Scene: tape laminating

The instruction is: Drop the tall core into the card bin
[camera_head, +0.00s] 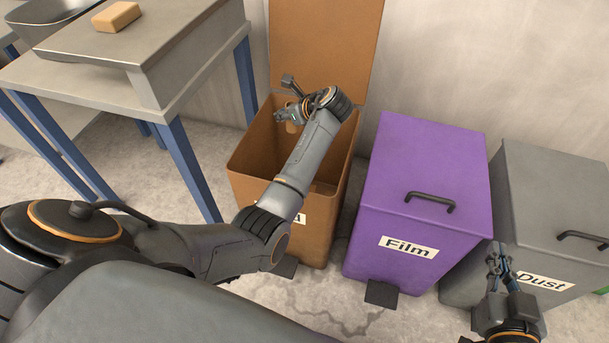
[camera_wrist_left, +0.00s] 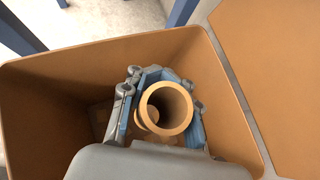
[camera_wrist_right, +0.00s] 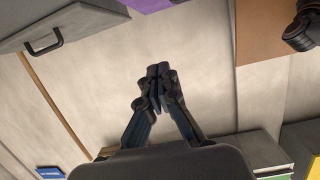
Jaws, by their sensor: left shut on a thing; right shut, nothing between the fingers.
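The tall core (camera_head: 292,127) is a tan, hollow tube. My left gripper (camera_head: 290,115) is shut on it and holds it over the open brown card bin (camera_head: 248,194), inside the rim outline. In the left wrist view the core's round open end (camera_wrist_left: 167,131) faces the camera between the blue-padded fingers, with the bin walls (camera_wrist_left: 60,85) around it. A smaller tan round shape beside it is partly hidden; I cannot tell what it is. The bin's label is mostly hidden by my left arm. My right gripper (camera_head: 497,262) is shut and empty in front of the grey Dust bin.
The card bin's lid (camera_head: 325,40) stands open against the wall. A closed purple Film bin (camera_head: 425,180) and a closed grey Dust bin (camera_head: 550,195) stand to its right. A grey table (camera_head: 165,55) with a tan block (camera_head: 117,17) and a metal tray (camera_head: 45,20) stands at left.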

